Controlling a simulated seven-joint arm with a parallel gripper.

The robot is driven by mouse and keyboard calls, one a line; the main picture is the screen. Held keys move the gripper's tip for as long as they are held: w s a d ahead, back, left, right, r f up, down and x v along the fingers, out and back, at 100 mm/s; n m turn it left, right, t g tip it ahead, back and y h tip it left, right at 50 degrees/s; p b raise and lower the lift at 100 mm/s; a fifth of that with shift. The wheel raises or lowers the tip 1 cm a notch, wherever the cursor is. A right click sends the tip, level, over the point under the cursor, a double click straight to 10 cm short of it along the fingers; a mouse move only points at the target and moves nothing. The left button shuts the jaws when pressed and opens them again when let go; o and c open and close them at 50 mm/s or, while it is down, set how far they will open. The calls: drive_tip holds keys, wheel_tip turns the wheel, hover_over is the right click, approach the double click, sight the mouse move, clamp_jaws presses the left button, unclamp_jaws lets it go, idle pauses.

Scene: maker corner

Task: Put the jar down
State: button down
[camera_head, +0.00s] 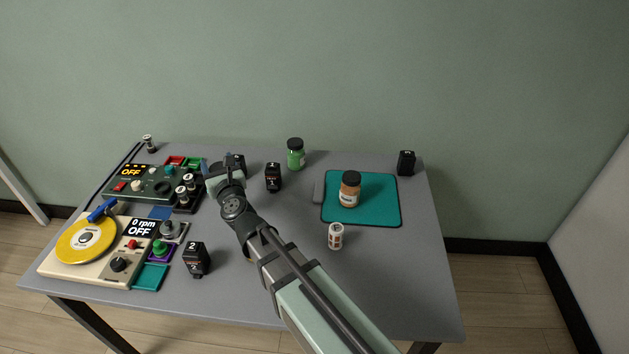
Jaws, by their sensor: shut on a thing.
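My gripper (227,163) is at the left-centre of the table, near the back, beside the control box. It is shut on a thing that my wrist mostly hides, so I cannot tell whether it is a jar. A green jar with a black lid (296,155) stands upright at the back, right of my gripper. An orange-brown jar with a dark lid (350,189) stands upright on the teal mat (380,211). A small white container with orange-brown marks (336,236) stands in front of the mat. My gripper is apart from all three.
Black numbered blocks stand at the front left (196,260), centre back (273,178) and back right (406,163). A yellow-disc turntable (60,272) and a green control box (116,194) fill the left. The grey table (400,275) is clear at the front right.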

drive_tip(key=w+d+r+m+t+h, duration=0.1)
drive_tip(key=w+d+r, duration=0.1)
drive_tip(key=w+d, duration=0.5)
drive_tip(key=w+d+r+m+h, duration=0.1)
drive_tip(key=w+d+r+h, duration=0.1)
drive_tip(key=d, duration=0.8)
drive_tip(key=w+d+r+m+t+h, duration=0.1)
drive_tip(key=w+d+r, duration=0.1)
drive_tip(key=w+d, duration=0.5)
drive_tip(key=w+d+r+m+h, duration=0.1)
drive_tip(key=d+m+h, duration=0.25)
drive_tip(key=d, duration=2.45)
drive_tip(key=a+f+n+y, duration=0.5)
drive_tip(key=a+f, duration=0.2)
drive_tip(key=a, duration=0.1)
wheel_tip(320, 180, down, 9)
drive_tip(key=shift+a+g, duration=0.25)
drive_tip(key=shift+g, duration=0.05)
drive_tip(key=shift+f+m, duration=0.15)
drive_tip(key=shift+m, duration=0.1)
